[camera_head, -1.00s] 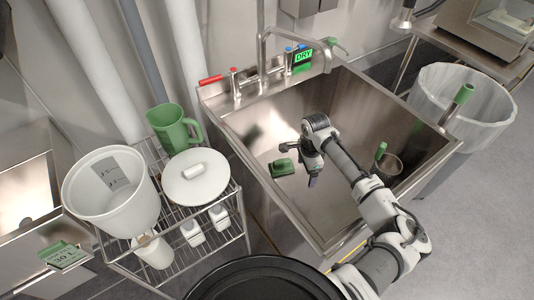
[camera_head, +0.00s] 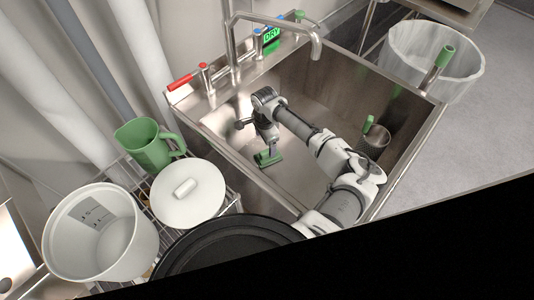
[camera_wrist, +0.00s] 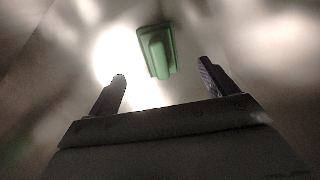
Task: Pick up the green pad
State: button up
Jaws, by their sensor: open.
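The green pad (camera_wrist: 157,52) shows in the wrist view as a green block with a raised grip, above and between my two fingers. It lies on the sink's metal surface, apart from the fingers. In the head view the green pad (camera_head: 267,158) is inside the sink (camera_head: 315,180), just below my gripper (camera_head: 266,138), which partly covers it. My gripper (camera_wrist: 162,85) is open, with nothing between its fingers in the wrist view.
The faucet (camera_head: 232,50) arches over the sink's back edge. A dark cup (camera_head: 371,146) with a green-handled tool stands in the sink's right side. A green pitcher (camera_head: 146,145), white lid (camera_head: 188,195) and white bucket (camera_head: 100,232) stand at left.

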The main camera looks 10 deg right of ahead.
notch_tip(320, 180, down, 4)
jog(key=shift+f, duration=0.1)
jog(key=f+p, duration=0.1)
jog(key=f, duration=0.4)
jog(key=shift+d, duration=0.2)
jog(key=c, duration=1.1)
jog(key=shift+r, duration=0.1)
notch_tip(320, 180, up, 20)
jog(key=shift+f+b, duration=0.1)
jog(key=shift+b, duration=0.8)
